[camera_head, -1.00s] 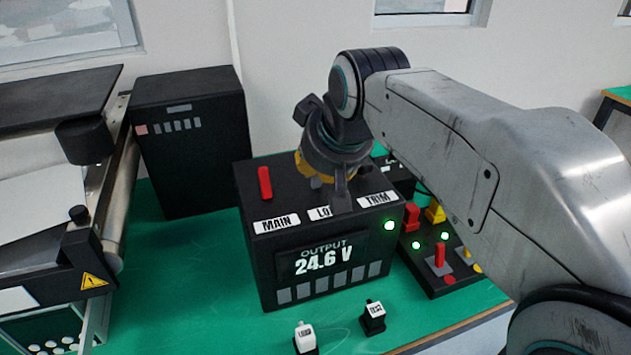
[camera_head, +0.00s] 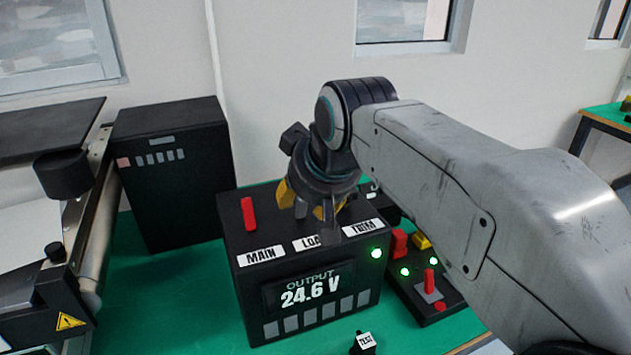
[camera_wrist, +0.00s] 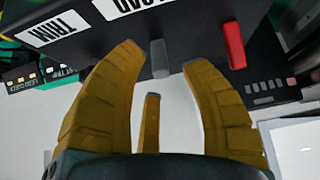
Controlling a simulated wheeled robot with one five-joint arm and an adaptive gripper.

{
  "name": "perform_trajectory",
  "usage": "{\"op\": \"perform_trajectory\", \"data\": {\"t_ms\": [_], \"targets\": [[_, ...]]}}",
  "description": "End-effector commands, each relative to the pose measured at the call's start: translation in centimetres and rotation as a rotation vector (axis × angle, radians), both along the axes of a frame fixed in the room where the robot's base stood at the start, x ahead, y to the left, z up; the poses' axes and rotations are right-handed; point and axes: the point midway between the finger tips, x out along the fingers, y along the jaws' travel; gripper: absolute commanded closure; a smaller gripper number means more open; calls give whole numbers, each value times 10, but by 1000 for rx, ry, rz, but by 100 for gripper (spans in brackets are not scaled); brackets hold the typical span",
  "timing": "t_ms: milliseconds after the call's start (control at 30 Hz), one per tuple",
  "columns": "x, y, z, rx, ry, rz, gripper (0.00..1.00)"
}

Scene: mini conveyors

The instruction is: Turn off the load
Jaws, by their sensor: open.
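The black power box (camera_head: 230,232) stands on the green bench, with MAIN, LOAD and TRIM labels along its front edge. Its display (camera_head: 309,291) reads OUTPUT 24.6 V, and a green light (camera_head: 376,253) is lit. A red lever (camera_head: 249,214) stands up behind MAIN. My gripper (camera_head: 306,203) is over the box top behind the LOAD label (camera_head: 307,244), partly covering it. In the wrist view a grey lever (camera_wrist: 159,58) by the LOAD label shows beyond the open yellow fingers, between their tips. The red lever (camera_wrist: 234,45) is right of it. Contact cannot be told.
A panel (camera_head: 432,292) with a red lever and green lights is right of the box. A small TEST block (camera_head: 364,342) is in front. A dark cabinet (camera_head: 175,190) stands behind left, and a conveyor (camera_head: 98,215) is at far left.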

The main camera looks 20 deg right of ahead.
Motion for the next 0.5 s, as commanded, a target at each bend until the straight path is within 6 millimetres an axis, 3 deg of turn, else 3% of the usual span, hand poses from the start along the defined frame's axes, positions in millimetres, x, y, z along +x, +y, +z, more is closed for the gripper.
{"op": "perform_trajectory", "data": {"t_ms": [500], "targets": [[-50, -1, 66, 0, -3, -1, 58]]}}
